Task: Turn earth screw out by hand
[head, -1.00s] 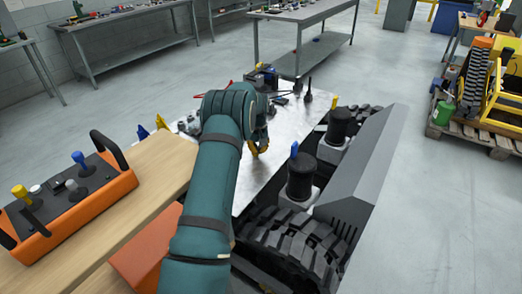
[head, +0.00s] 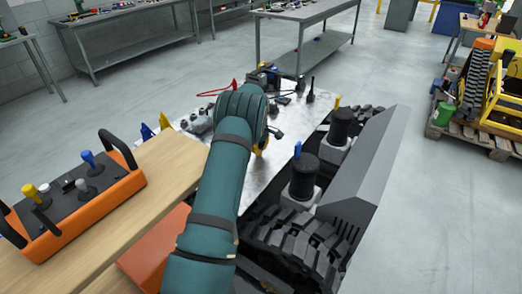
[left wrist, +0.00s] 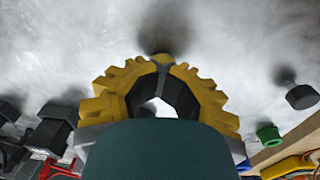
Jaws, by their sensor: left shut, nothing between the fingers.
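I cannot pick out the earth screw for certain in either view. My right gripper is not in view.
An orange control box (head: 85,210) stands on a wooden bench at left. A tracked carrier's black track (head: 300,235) and grey side panel (head: 365,165) flank the deck at right. A battery-like block (head: 265,77) and a black upright post (head: 311,88) are at the deck's far end.

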